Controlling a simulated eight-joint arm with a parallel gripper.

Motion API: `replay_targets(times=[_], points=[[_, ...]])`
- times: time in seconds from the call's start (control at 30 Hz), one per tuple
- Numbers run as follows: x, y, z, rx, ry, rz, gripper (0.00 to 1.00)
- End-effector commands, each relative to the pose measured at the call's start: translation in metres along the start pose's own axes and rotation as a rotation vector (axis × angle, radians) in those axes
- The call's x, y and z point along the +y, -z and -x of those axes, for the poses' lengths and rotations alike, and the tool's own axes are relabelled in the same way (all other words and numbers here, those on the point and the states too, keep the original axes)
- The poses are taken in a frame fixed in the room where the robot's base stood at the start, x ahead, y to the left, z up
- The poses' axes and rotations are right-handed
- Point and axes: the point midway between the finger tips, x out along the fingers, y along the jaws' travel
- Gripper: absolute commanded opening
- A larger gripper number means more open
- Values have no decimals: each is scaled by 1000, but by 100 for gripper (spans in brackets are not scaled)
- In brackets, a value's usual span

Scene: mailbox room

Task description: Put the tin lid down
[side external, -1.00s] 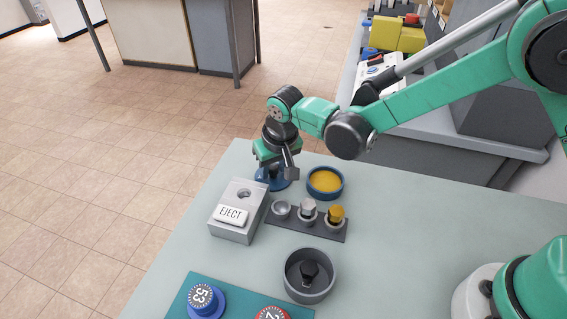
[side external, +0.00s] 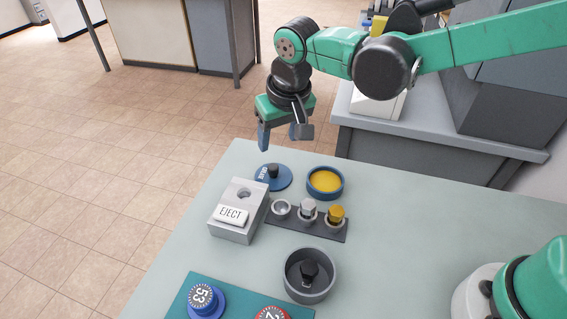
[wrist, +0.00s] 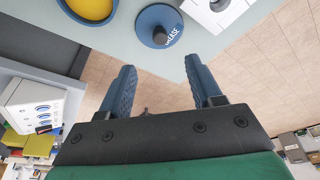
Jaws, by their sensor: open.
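The tin lid (side external: 283,183) is a blue disc with a dark knob and white lettering. It lies flat on the table near its far edge, and it also shows in the wrist view (wrist: 146,28). An open blue tin (side external: 325,183) with yellow contents stands just right of it, apart from it; the wrist view shows part of this tin (wrist: 92,10). My gripper (side external: 280,140) is above and behind the lid, clear of it. Its two blue fingers (wrist: 164,85) are spread apart with nothing between them.
A grey box with an EJECT button (side external: 231,215) stands left of a dark rack (side external: 308,222) holding small knobs. A grey round bowl (side external: 309,282) with a black piece inside is nearer. A teal mat (side external: 238,303) carries numbered dials. The table right of the bowl is clear.

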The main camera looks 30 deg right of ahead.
Motion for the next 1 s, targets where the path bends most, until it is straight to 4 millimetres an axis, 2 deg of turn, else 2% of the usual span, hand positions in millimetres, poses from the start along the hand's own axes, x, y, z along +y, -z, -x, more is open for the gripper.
replay_targets(times=[0.1, 0.27, 0.37, 0.47, 0.6, 0.7, 0.83, 1.0], points=[[0, 0, 16, 0, 0, 1, 58], [5, -1, 28, 7, 3, -1, 58], [23, -5, 39, 32, 14, -5, 58], [52, -16, 53, 81, 27, -8, 58], [95, -42, 68, 173, 37, -9, 58], [118, -62, 71, 237, 32, -7, 58], [137, -83, 69, 303, 18, -6, 58], [148, -95, 65, 345, 3, -1, 58]])
